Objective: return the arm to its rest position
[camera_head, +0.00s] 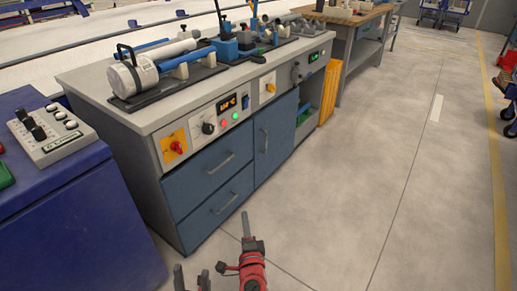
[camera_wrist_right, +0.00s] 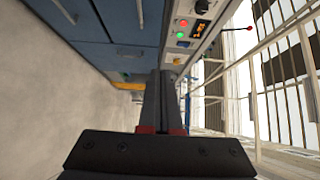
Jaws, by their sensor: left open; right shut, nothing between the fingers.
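My right gripper (camera_head: 245,224) is at the bottom centre of the head view, on a red wrist. It is in front of the bench, over the floor. In the right wrist view its two dark fingers (camera_wrist_right: 161,100) lie together with nothing between them. My left gripper (camera_head: 191,278) shows at the bottom edge of the head view, left of the right one. Its two fingertips stand apart and I see nothing between them. Most of the left arm is out of the picture.
A grey workbench (camera_head: 85,82) with blue drawers (camera_head: 212,167) stands ahead, with a pipe rig (camera_head: 135,75) on top. A blue cabinet (camera_head: 85,225) with a control box (camera_head: 48,131) stands at the left. The floor (camera_head: 370,190) to the right is clear.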

